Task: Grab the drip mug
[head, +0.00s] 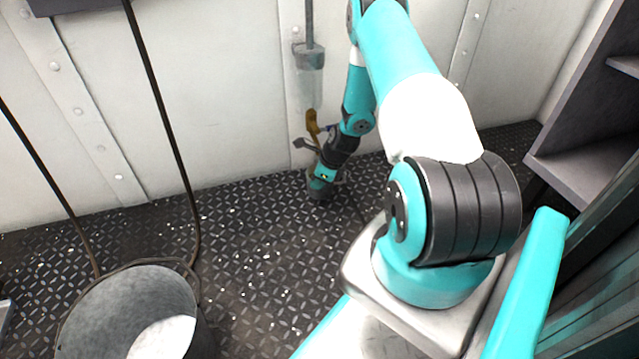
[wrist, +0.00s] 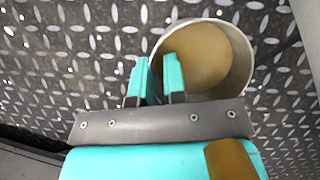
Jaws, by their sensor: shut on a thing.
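The drip mug (wrist: 241,62) is a pale, round-rimmed vessel with a tan inside, seen from above in the wrist view over the dark floor. My gripper (wrist: 157,70) has one teal finger inside the mug's rim and the other outside it. It is shut on the mug's left wall. In the head view my gripper (head: 321,182) is low by the white wall, near the floor. I cannot make out the mug clearly there, nor tell whether it touches the floor.
A grey pipe (head: 309,56) comes down the wall above my gripper, with a brown lever-like part (head: 312,122) below it. A metal bucket (head: 130,310) stands at front left beside hanging cables (head: 165,130). A dark shelf (head: 590,130) is at right. The floor between is open.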

